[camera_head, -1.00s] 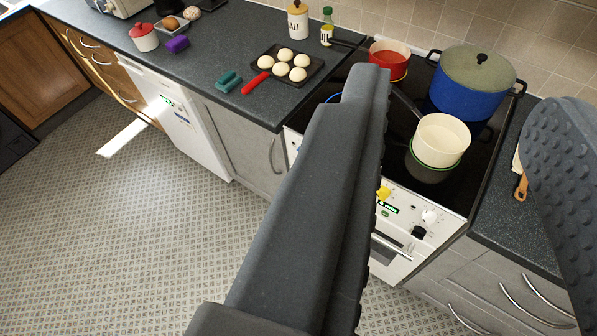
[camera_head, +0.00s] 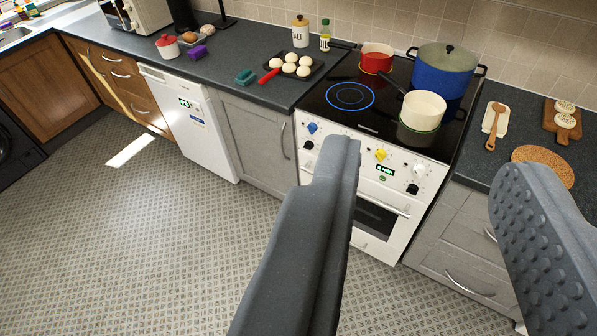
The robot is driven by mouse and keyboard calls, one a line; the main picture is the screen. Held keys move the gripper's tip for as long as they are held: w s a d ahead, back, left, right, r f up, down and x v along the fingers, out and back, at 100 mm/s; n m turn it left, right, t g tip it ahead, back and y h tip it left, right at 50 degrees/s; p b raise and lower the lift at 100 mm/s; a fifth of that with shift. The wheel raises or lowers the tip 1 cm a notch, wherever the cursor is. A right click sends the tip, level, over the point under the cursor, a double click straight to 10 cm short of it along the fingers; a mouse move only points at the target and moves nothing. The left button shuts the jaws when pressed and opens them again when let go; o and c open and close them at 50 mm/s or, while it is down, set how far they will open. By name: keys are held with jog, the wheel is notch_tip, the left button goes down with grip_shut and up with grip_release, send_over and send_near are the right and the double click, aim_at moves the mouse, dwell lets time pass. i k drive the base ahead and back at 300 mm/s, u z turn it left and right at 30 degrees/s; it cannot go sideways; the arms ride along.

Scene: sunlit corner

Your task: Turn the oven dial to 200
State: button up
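The white oven (camera_head: 380,228) stands under a black hob in the right half of the view. Its front panel carries several dials: a blue dial (camera_head: 312,127) and a black dial (camera_head: 308,145) at the left, a yellow dial (camera_head: 381,154) in the middle, a white dial (camera_head: 419,169) and another black dial (camera_head: 412,189) at the right. A small green display (camera_head: 385,169) sits below the yellow dial. Dial markings are too small to read. My gripper (camera_head: 425,165) is open and empty, its fingers wide apart in front of the oven. The left finger hides part of the panel.
A red pan (camera_head: 377,57), a blue pot (camera_head: 441,82) and a cream saucepan (camera_head: 424,106) stand on the hob. A baking tray (camera_head: 317,70) with several pale rolls is on the left counter. The patterned floor (camera_head: 140,240) is clear.

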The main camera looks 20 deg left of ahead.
aim_at(308, 144)
jog(key=z, duration=0.5)
jog(key=k, duration=0.1)
jog(key=u, duration=1.35)
jog(key=i, duration=2)
jog(key=z, duration=0.9)
